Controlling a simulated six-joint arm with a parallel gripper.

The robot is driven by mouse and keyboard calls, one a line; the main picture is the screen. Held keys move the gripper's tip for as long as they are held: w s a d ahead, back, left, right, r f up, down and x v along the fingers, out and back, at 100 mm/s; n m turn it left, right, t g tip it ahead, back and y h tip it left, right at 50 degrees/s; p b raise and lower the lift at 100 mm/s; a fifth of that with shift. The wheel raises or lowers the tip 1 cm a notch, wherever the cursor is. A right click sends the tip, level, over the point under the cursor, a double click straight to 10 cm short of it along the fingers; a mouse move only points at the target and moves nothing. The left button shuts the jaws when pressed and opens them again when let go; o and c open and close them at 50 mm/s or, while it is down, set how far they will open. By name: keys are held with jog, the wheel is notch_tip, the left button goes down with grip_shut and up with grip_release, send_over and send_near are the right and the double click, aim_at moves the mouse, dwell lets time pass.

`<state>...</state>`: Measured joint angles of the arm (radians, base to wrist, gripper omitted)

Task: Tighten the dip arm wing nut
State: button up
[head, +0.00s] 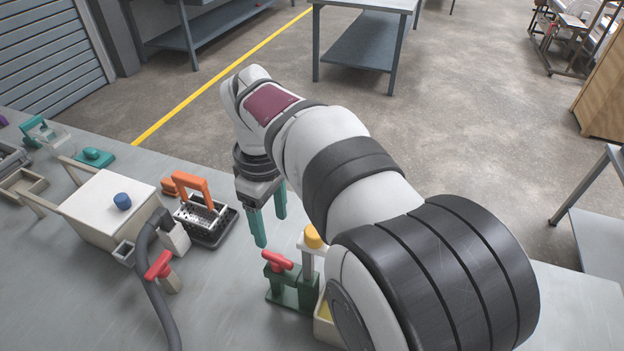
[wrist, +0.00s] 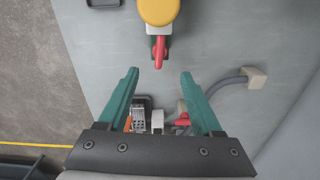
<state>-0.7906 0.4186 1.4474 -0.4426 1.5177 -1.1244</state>
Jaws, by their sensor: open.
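My gripper (head: 270,230) is open and empty, its two teal fingers pointing down above the bench. A red wing-shaped handle (head: 278,260) sits on a green stand (head: 290,293) just in front of and below the fingers. In the wrist view this red handle (wrist: 159,50) lies just beyond the fingertips, roughly centred between them, and is not gripped. A second red handle (head: 160,265) tops a small fitting beside a grey hose. I cannot tell for certain which red piece is the dip arm wing nut.
A yellow knob (head: 313,237) stands on a post close to the green stand. A cream box (head: 105,205) with a blue knob and the hose (head: 152,280) lie farther left. Bare bench shows at front left.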

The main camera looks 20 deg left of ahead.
aim_at(277, 257)
notch_tip(277, 257, down, 10)
jog(key=shift+f, duration=0.15)
grip_shut()
dwell(0.3)
